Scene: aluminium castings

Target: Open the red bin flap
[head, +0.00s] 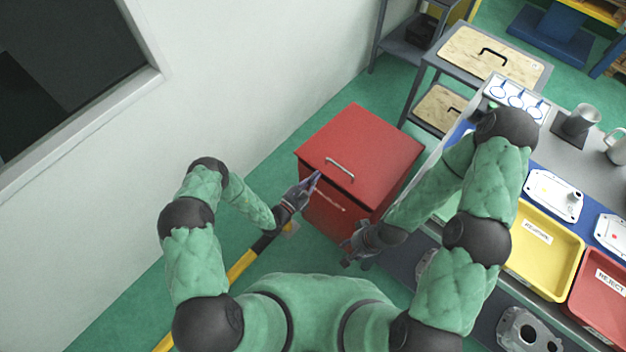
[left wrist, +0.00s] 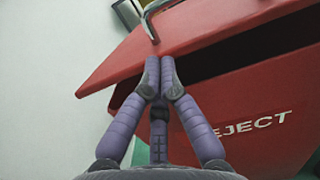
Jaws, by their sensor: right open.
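The red bin (head: 345,215) stands on the floor by the wall. Its red flap (head: 365,140) lies across the top, with a metal handle (head: 340,163) near the front edge. In the left wrist view a dark gap shows between the flap (left wrist: 215,22) and the bin front, which reads REJECT (left wrist: 258,122). My left gripper (head: 314,180) is at the flap's front edge, below the handle. In the left wrist view its fingers (left wrist: 160,62) are together at the tips with nothing seen between them; contact with the flap is unclear. My right gripper (head: 352,256) is open and empty, low beside the bin's front right.
A workbench at right holds a yellow tray (head: 540,250) and a red reject tray (head: 600,300). A grey cart (head: 428,62) with wooden boards stands behind the bin. The wall (head: 240,80) is close on the left. Yellow-black floor marking (head: 243,265) runs in front.

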